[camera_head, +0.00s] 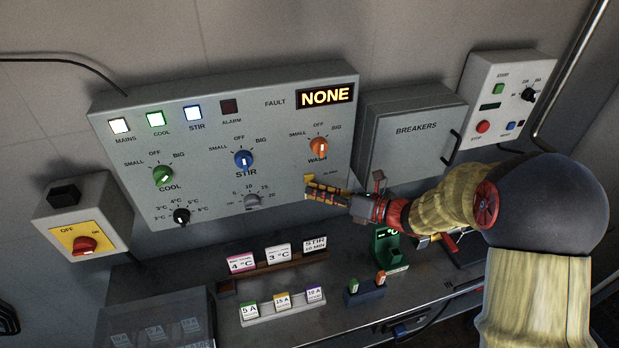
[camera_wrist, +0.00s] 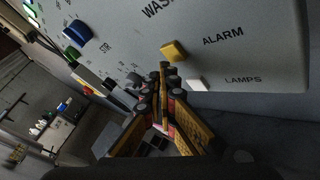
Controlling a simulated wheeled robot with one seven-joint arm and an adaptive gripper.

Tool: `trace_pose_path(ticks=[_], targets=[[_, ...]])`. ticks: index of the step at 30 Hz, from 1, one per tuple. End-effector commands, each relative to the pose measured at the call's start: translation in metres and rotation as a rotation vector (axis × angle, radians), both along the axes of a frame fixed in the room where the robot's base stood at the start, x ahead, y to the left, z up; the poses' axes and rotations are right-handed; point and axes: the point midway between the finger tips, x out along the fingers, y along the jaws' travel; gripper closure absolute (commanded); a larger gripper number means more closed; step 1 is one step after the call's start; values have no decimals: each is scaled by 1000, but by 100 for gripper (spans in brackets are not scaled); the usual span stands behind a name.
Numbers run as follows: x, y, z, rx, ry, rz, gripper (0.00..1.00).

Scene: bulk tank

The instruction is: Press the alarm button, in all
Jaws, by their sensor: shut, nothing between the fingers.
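The yellow alarm button (camera_wrist: 174,50) stands out from the grey panel beside the word ALARM in the wrist view. In the head view its yellow top (camera_head: 308,178) shows just above my fingertips. My gripper (camera_head: 310,191) is shut and empty, pointing left at the lower right of the panel. In the wrist view my gripper's tips (camera_wrist: 166,70) are just below the yellow button; I cannot tell whether they touch it. The alarm lamp (camera_head: 229,107) on the panel is dark, and the fault display (camera_head: 325,96) reads NONE.
A white lamps button (camera_wrist: 195,85) is close beside my fingertips. The orange wash knob (camera_head: 319,147) is above, and a grey knob (camera_head: 252,201) is to the left. The breakers box (camera_head: 412,130) stands to the right. Cards and holders (camera_head: 283,310) are on the bench below.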

Motion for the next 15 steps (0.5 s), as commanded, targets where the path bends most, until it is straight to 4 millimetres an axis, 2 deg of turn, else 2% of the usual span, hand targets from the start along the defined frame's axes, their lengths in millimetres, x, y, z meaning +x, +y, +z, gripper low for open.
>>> trace_pose_path(ticks=[10,15], targets=[[-2,-1,0,-1,0,-1,100],[-15,-5,1,0,2,-1,100]])
